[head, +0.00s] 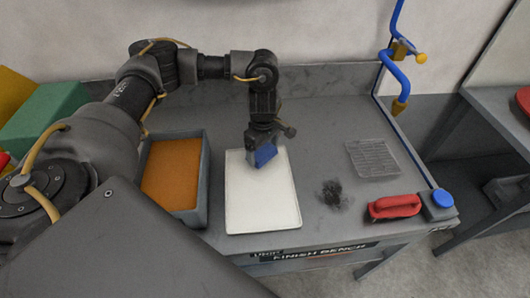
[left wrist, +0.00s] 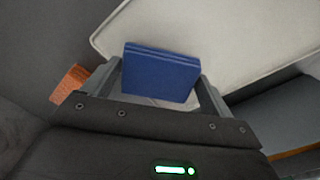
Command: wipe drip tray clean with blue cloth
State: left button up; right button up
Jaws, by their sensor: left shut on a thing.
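The drip tray (head: 262,205) is a white, shallow rectangle on the grey bench, and its bare surface looks pale and even. It also fills the upper part of the left wrist view (left wrist: 215,32). The blue cloth (head: 265,155) is a folded pad at the tray's far end. My left gripper (head: 262,146) comes down from above and is shut on the cloth. In the left wrist view the cloth (left wrist: 160,73) sits between the two fingers of the gripper (left wrist: 160,88). I cannot tell whether the cloth touches the tray. My right gripper is not in view.
A grey bin with orange contents (head: 206,190) stands left of the tray. To the right lie dark wiry scraps (head: 333,194), a wire mesh (head: 372,158), a red-handled tool (head: 395,206) and a blue round button (head: 441,198). A blue pipe (head: 397,72) rises at the back right.

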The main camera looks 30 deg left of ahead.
pick_arm(q)
notch_tip(320, 180, up, 3)
jog(key=shift+s+d+r+p, duration=0.1)
jog(key=shift+d+p, duration=0.05)
jog(key=shift+p, duration=0.9)
jog(key=shift+r+p, duration=1.1)
jog(key=shift+r, duration=0.1)
